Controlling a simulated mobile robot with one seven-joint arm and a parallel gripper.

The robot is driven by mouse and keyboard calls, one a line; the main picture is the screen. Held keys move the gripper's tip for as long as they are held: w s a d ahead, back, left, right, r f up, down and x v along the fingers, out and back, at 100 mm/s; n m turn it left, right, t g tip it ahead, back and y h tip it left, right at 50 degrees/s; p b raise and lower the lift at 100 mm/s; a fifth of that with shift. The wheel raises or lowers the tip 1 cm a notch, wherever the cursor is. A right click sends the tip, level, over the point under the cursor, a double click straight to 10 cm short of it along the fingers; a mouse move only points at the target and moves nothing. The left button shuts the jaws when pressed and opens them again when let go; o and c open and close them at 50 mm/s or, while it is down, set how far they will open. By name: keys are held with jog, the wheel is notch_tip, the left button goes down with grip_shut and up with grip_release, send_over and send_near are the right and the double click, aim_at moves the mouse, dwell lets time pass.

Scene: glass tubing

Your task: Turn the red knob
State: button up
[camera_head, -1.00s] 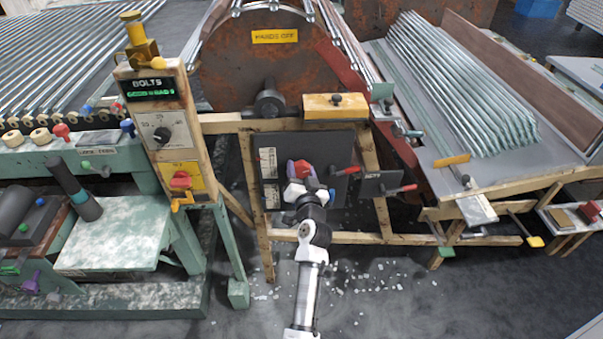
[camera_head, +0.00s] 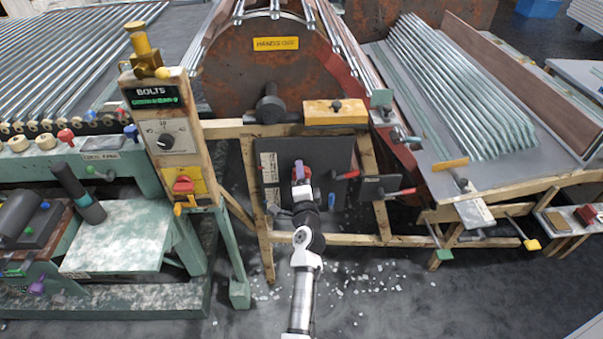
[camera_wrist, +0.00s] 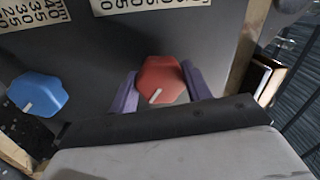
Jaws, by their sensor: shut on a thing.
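The red knob (camera_wrist: 162,76) sits on a dark grey panel (camera_head: 332,155) below the large rusty drum. In the wrist view its white mark points toward the lower left. My gripper (camera_wrist: 160,84) has one purple finger on each side of the knob and is shut on it. In the head view my gripper (camera_head: 300,172) is in front of the panel and hides the knob almost entirely.
A blue knob (camera_wrist: 37,95) is left of the red one, beside printed number scales (camera_wrist: 120,4). A separate red switch (camera_head: 183,184) is on the yellow plate at left. Wooden frame posts flank the panel.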

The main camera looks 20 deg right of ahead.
jog(key=shift+a+m+h+p, duration=0.1)
jog(key=shift+m+h+p, duration=0.2)
jog(key=shift+m+p, duration=1.4)
jog(key=shift+m+b, duration=0.7)
jog(key=shift+m, duration=0.2)
jog(key=o, duration=1)
jog(key=shift+c, duration=0.2)
jog(key=shift+s, duration=0.1)
